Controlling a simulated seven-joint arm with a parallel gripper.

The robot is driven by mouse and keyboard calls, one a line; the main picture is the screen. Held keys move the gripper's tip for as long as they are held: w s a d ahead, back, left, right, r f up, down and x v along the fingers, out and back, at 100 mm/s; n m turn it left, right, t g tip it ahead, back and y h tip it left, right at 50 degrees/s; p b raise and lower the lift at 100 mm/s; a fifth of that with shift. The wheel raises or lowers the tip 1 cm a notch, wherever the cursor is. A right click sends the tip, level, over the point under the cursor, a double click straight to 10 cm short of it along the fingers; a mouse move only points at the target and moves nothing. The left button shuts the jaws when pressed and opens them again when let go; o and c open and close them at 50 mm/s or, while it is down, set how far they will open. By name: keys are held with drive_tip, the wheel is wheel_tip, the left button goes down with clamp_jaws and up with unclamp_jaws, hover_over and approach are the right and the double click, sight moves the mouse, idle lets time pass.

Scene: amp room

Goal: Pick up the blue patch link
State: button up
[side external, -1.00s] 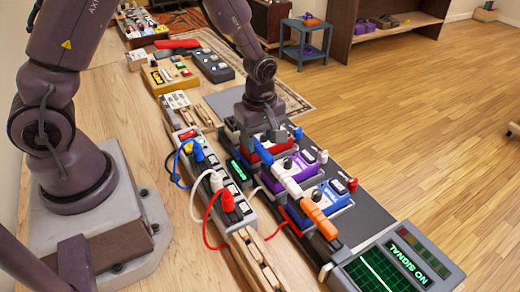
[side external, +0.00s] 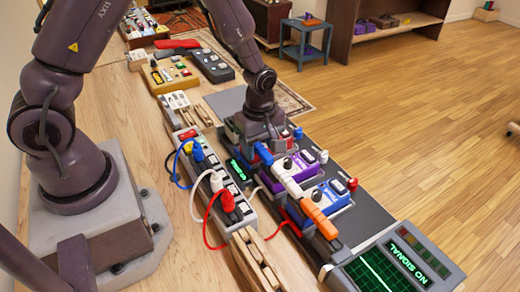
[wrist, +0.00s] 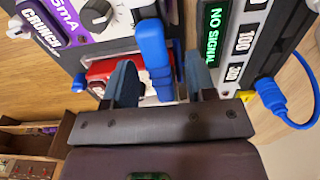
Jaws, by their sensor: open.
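The blue patch link (side external: 263,152) sits on the near edge of the pedal row, and a white link piece lies just past it toward the monitor. In the wrist view the blue patch link (wrist: 153,55) runs upright in the picture, between my two fingers. My gripper (wrist: 160,82) is open, with a finger on each side of the link and visible gaps beside it. In the side view my gripper (side external: 262,142) is low over the row at the link's far end. A red pedal (wrist: 100,70) shows partly behind the fingers.
A purple pedal (side external: 299,168), a blue pedal (side external: 328,197) and an orange link (side external: 319,216) stand close by. A power strip (side external: 213,178) with blue, white and red plugs and loose cables lies to the left.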

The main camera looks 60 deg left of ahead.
clamp_jaws()
drive_tip(key=shift+r, duration=0.1)
